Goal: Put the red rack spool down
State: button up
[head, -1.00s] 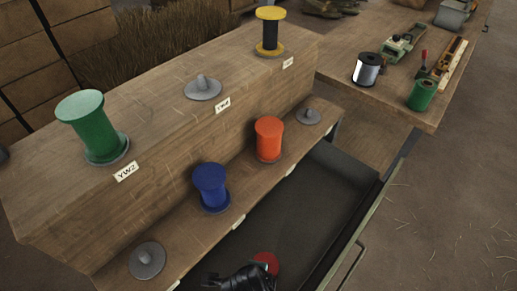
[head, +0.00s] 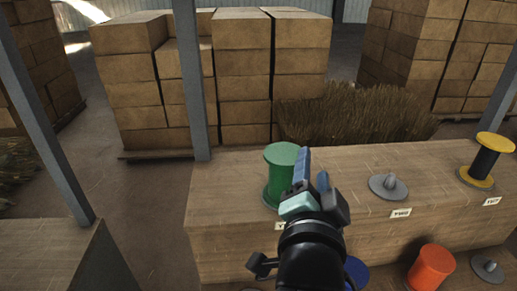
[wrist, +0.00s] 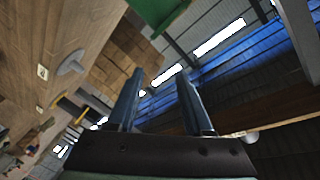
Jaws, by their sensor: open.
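An orange-red spool (head: 430,268) stands upright on the lower step of the wooden rack (head: 235,245), at the lower right of the head view. My gripper (head: 312,172) is raised in front of the upper step, close to a green spool (head: 279,178) and partly overlapping it in the picture. The gripper's fingers are apart. In the wrist view, nothing is between the fingers (wrist: 160,76), and the green spool (wrist: 160,12) shows at the top edge. No spool is in my grip.
A blue spool (head: 356,273) shows partly behind my arm. A black and yellow spool (head: 485,162) stands at the right of the upper step. Empty grey pegs (head: 389,186) and (head: 487,268) are on both steps. Stacked boxes (head: 272,75) and straw (head: 350,120) lie behind.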

jog(key=s+a+r+n+t+y, duration=0.1)
jog(key=s+a+r+n+t, duration=0.2)
jog(key=r, duration=0.6)
jog(key=s+a+r+n+t+y, duration=0.1)
jog(key=s+a+r+n+t, duration=0.2)
jog(key=r, duration=0.7)
jog(key=s+a+r+n+t+y, duration=0.1)
jog(key=s+a+r+n+t, duration=0.2)
jog(key=r, duration=0.7)
jog(key=s+n+t, duration=0.1)
jog(key=s+n, duration=0.1)
jog(key=n, duration=0.1)
jog(key=shift+s+t+y, duration=0.3)
jog(key=shift+s+t, duration=0.05)
jog(key=shift+t, duration=0.05)
jog(key=shift+r, duration=0.1)
notch_tip(320, 180, up, 5)
jog(key=p, duration=0.5)
